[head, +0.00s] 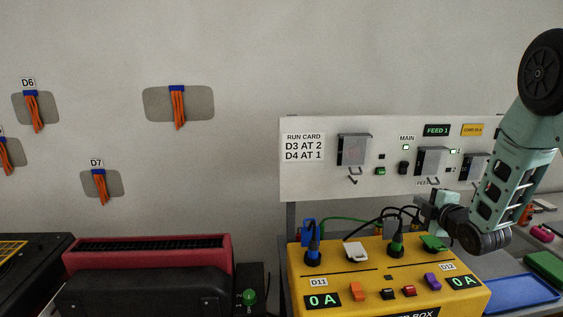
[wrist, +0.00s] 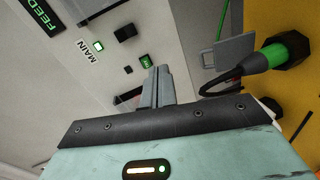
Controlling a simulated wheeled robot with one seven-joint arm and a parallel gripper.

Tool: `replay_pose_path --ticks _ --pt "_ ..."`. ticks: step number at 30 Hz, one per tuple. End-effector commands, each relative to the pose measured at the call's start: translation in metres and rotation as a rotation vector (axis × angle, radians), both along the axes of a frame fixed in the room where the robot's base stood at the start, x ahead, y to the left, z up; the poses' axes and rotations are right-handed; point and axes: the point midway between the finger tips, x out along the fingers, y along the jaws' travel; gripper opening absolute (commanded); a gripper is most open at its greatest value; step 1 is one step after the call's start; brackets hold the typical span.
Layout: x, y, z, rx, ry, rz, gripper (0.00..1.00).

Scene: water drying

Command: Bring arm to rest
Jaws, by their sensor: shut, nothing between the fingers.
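My gripper (head: 428,205) is at the right of the head view, just above the back of the yellow box (head: 335,279) and in front of the white run card panel (head: 325,182). In the wrist view my gripper's fingers (wrist: 157,88) are together with nothing between them. They point toward the panel, which shows tilted with its MAIN label. A plug with a green band (wrist: 265,58) stands on the yellow box beside the fingers; it also shows in the head view (head: 397,246). My gripper appears apart from it.
A blue-banded plug (head: 313,252) and black and green cables rise from the yellow box. A blue tray (head: 520,293) lies to its right. A red case (head: 150,254) and a black case (head: 145,292) stand at the left.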

Motion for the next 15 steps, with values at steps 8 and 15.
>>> replay_pose_path --ticks 8,15 --pt "-0.061 0.160 0.013 0.419 0.458 -0.051 0.00" --pt "-0.199 0.264 0.018 0.606 0.913 -0.213 0.00"
